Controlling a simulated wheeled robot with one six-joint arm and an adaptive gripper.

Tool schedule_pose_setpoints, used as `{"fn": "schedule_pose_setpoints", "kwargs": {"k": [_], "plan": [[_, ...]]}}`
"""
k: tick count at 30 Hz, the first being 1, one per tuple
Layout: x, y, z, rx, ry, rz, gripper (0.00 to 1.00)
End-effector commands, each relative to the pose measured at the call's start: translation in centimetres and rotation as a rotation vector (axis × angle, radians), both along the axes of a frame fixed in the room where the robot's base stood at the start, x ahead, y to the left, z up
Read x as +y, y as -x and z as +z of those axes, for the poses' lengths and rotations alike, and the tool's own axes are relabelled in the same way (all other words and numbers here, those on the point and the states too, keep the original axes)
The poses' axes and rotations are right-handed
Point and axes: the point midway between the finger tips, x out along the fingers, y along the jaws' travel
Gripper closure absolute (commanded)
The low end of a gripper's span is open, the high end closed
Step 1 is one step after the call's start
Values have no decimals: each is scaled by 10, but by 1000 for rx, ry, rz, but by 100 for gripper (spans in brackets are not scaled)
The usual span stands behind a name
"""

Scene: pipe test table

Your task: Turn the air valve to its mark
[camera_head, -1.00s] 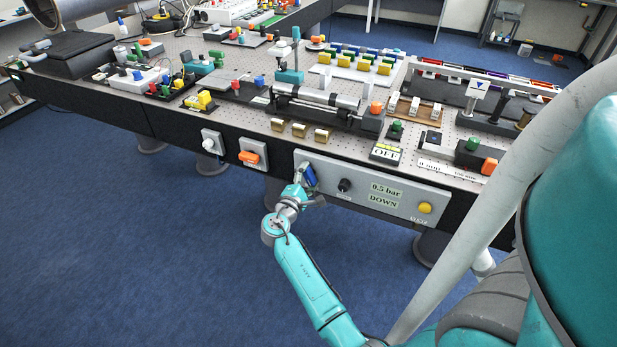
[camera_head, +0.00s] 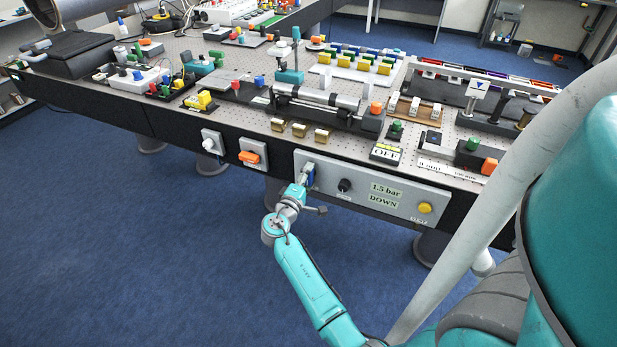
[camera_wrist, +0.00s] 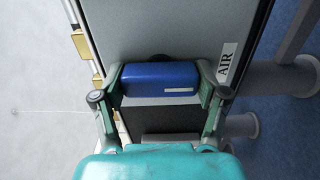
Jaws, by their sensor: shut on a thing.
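The air valve is a blue handle (camera_wrist: 160,78) on the front panel. In the wrist view it lies crosswise between my two fingers, with a short white line on its face. My gripper (camera_wrist: 161,90) is shut on it at both ends. An "AIR" label (camera_wrist: 227,62) is on the panel beside it. In the head view only a sliver of the blue handle (camera_head: 311,178) shows at the panel's left end, mostly behind my gripper (camera_head: 306,181). I cannot make out the mark. The panel display (camera_head: 384,195) reads "1.5 bar" and "DOWN".
The grey panel (camera_head: 405,208) also carries a black knob (camera_head: 345,185) and a yellow button (camera_head: 425,208). An orange switch (camera_head: 249,157) and a white knob (camera_head: 209,144) sit further left on the table front. The floor in front is clear.

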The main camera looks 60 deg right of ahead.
Motion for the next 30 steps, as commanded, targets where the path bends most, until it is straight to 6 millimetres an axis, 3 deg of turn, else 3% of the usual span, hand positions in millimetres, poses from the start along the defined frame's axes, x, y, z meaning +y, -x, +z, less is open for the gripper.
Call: {"fn": "schedule_pose_setpoints", "kwargs": {"k": [8,9,11,23,30], "plan": [[0,1,-1,-1,-2,-2,62],[0,1,-1,-1,-2,-2,17],[0,1,-1,-1,-2,-2,2],[2,0,-1,0,-1,0,2],[34,2,-1,1,-2,3,2]]}}
